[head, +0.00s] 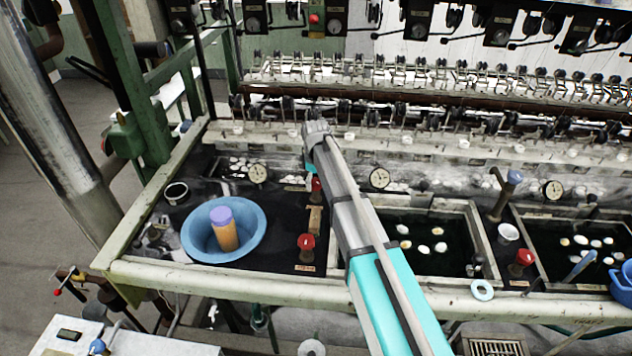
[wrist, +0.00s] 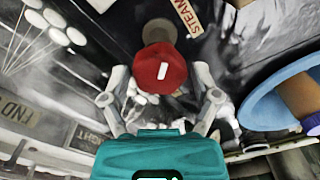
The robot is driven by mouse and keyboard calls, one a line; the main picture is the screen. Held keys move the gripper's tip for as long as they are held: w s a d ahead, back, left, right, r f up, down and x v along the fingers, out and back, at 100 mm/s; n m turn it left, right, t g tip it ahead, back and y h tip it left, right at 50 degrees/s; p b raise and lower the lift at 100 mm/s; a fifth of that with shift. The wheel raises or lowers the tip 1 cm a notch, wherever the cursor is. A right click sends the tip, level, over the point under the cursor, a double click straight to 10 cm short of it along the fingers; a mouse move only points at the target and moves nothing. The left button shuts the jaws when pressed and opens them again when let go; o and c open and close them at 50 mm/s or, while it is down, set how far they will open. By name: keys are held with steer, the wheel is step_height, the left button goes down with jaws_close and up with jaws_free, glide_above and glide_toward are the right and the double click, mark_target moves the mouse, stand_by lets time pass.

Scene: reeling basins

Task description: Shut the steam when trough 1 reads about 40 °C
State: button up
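A red valve knob (wrist: 160,72) with a white mark on top fills the middle of the wrist view. A tan label reading STEAM (wrist: 187,14) lies beside it. My gripper (wrist: 161,76) is open, with one finger on each side of the knob and a visible gap to both. In the head view the same red knob (head: 317,187) shows partly behind my arm. My gripper (head: 311,170) is mostly hidden there. Round dial gauges stand behind the troughs: left (head: 258,174), middle (head: 379,178) and right (head: 553,188). Their needles are too small to read.
A second red knob (head: 306,241) stands nearer the front edge, and another (head: 524,257) between the right troughs. A blue basin (head: 190,232) holds an orange, purple-topped container (head: 226,234). Reeling machinery (head: 430,90) runs along the back. The middle trough (head: 470,206) holds white and yellowish cocoons.

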mark_target(316, 181)
steer(key=shift+o, duration=0.4)
steer(key=shift+n, duration=0.5)
steer(key=n, duration=0.7)
steer(key=shift+n, duration=0.4)
steer(key=shift+r+p, duration=0.4)
steer(key=shift+r, duration=0.05)
step_height(316, 181, up, 14)
steer(key=f+p, duration=0.1)
steer(key=p, duration=1.3)
steer(key=s+d+f+m+b, duration=0.2)
steer(key=s+d+m, duration=0.6)
steer(key=s+d, duration=0.2)
steer(key=s+d+f+m+b, duration=0.2)
steer(key=s+d+m+b, duration=0.1)
steer(key=s+d+m, duration=0.5)
steer(key=shift+s+d, duration=1.1)
steer(key=shift+s, duration=0.15)
